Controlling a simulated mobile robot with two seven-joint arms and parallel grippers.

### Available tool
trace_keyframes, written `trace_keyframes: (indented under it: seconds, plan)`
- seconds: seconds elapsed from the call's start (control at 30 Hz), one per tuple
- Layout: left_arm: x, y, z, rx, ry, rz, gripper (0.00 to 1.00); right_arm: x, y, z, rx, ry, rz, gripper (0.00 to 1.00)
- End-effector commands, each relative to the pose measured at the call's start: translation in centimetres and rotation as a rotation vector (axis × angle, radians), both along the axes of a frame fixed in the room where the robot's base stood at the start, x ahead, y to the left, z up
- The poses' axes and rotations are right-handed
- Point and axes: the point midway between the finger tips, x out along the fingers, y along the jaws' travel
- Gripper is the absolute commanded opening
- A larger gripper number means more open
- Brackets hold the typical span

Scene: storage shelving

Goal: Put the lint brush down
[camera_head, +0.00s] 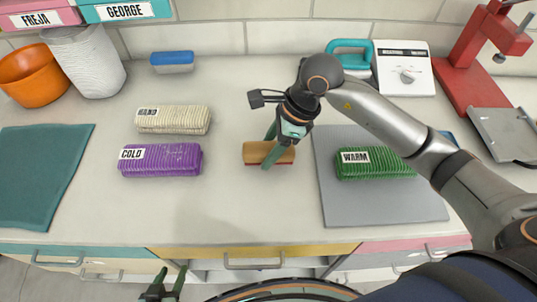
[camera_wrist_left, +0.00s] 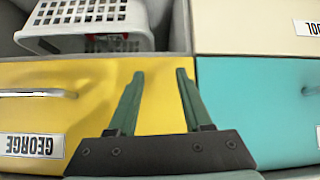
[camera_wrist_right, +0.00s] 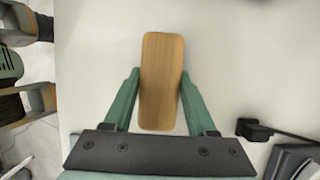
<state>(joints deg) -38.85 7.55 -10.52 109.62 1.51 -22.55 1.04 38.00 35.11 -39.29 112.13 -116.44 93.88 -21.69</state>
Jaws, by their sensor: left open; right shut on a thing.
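The lint brush (camera_head: 257,153) has a wooden back and a thin dark red underside. It is over the bare middle of the white counter, level; I cannot tell whether it touches the surface. My right gripper (camera_head: 270,152) points down and is shut across its middle. In the right wrist view the wooden back of the lint brush (camera_wrist_right: 161,80) lies between the fingers of my right gripper (camera_wrist_right: 160,78). My left gripper (camera_head: 166,278) is open and empty in front of the counter edge. In the left wrist view, my left gripper (camera_wrist_left: 159,73) faces drawer fronts.
Purple COLD (camera_head: 160,160), cream HAND (camera_head: 172,120) and green WARM (camera_head: 380,166) ribbed bundles lie nearby. WARM is on a grey mat (camera_head: 400,208). A blue-topped sponge (camera_head: 172,61), orange pot (camera_head: 33,77), scale (camera_head: 405,80) and red stand (camera_head: 470,70) are behind. The counter's front middle is clear.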

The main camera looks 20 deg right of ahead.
Motion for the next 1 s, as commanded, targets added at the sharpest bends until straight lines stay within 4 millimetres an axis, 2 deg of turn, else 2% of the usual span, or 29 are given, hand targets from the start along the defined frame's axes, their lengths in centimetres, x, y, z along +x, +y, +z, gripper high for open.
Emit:
trace_keyframes:
  seconds: [0.27,0.83,0.87,1.0]
  plan:
    - [0.0,0.0,0.8,-0.001,0.001,0.001,0.5,0.2,0.1,-3.3,0.0,0.004,-0.001,0.05]
    - [0.0,0.0,-0.4,-0.001,0.001,0.001,0.5,0.3,0.0,-4.5,-0.002,0.001,-0.001,0.05]
    - [-0.1,0.0,-0.4,-0.001,0.001,0.0,0.5,0.3,0.0,-4.5,-0.003,0.002,-0.001,0.58]
    - [-0.1,0.0,-0.3,-0.001,0.001,0.0,0.5,0.1,0.0,-4.6,-0.004,0.007,-0.001,0.74]
